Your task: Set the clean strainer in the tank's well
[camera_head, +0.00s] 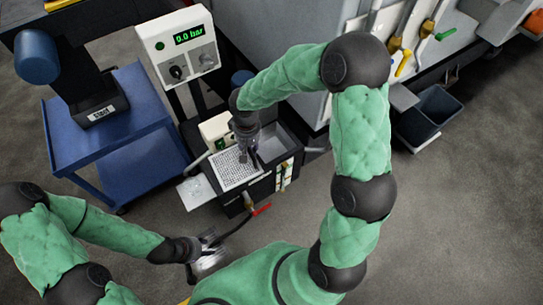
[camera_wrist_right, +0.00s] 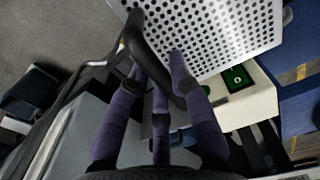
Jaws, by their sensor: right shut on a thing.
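The strainer (camera_head: 233,170) is a pale perforated plate, seen over the left part of the tank (camera_head: 262,183). My right gripper (camera_head: 245,150) is above it, shut on its dark curved handle. In the right wrist view, the purple fingers of my right gripper (camera_wrist_right: 160,88) close around the handle (camera_wrist_right: 148,45), and the strainer (camera_wrist_right: 215,30) fills the top. I cannot tell whether the strainer rests in the well or hangs just above it. My left gripper (camera_head: 207,246) is low near my body, beside a pale, shiny thing (camera_head: 209,260); its finger opening is unclear.
A control box (camera_head: 180,50) reading 0.0 bar stands behind the tank. A blue cart (camera_head: 130,150) with a black, labelled holder (camera_head: 100,110) is at left. A pale side plate (camera_head: 195,192) and red-handled valve (camera_head: 261,209) flank the tank.

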